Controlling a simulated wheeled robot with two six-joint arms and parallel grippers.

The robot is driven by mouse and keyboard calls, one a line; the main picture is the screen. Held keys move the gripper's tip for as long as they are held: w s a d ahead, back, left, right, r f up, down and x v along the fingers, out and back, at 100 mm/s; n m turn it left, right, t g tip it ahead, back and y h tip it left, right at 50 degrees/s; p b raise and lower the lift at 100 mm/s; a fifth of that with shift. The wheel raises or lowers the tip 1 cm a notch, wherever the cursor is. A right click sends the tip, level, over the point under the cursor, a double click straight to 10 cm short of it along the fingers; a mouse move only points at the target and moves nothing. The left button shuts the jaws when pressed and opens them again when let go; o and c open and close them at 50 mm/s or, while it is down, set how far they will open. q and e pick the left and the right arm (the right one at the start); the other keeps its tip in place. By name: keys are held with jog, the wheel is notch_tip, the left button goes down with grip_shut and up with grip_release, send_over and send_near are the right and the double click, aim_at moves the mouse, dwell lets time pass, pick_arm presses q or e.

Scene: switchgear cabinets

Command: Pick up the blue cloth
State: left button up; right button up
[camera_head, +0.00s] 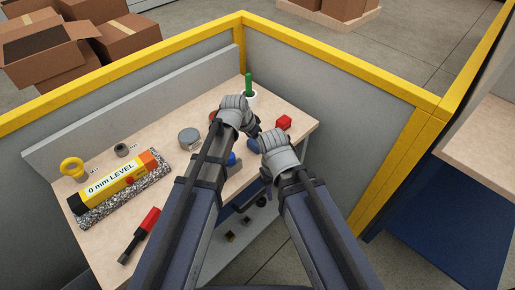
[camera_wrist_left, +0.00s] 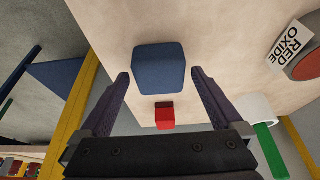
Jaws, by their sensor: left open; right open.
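The blue cloth (camera_head: 254,146) lies on the bench top as a small rounded blue block, partly hidden by my arms in the head view. In the left wrist view the blue cloth (camera_wrist_left: 160,65) is ahead, between the spread fingers of my left gripper (camera_wrist_left: 160,88). The left gripper is open and empty, with a finger to each side of the cloth; contact does not show. In the head view the left gripper (camera_head: 253,129) is mostly hidden behind its wrist. My right gripper (camera_head: 265,175) is open, near the bench's front edge, below its wrist; its fingertips are hard to see.
A red cube (camera_head: 284,122) sits just beyond the cloth. A white pot with a green handle (camera_head: 249,86) stands at the back. A yellow level (camera_head: 118,184), a red-handled tool (camera_head: 139,236) and a tape-like disc (camera_head: 189,138) lie left. Grey, yellow-topped partitions (camera_head: 330,120) enclose the bench.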

pick_arm(q)
jog(key=shift+w+d+f, duration=0.2)
jog(key=shift+f, duration=0.45)
jog(key=shift+r, duration=0.1)
pick_arm(e)
jog(key=shift+f, duration=0.55)
pick_arm(q)
jog(key=c, duration=1.3)
pick_arm(e)
jog(key=shift+r, duration=0.1)
pick_arm(q)
notch_tip(320, 180, up, 10)
jog(key=p, duration=1)
pick_arm(e)
notch_tip(320, 180, up, 10)
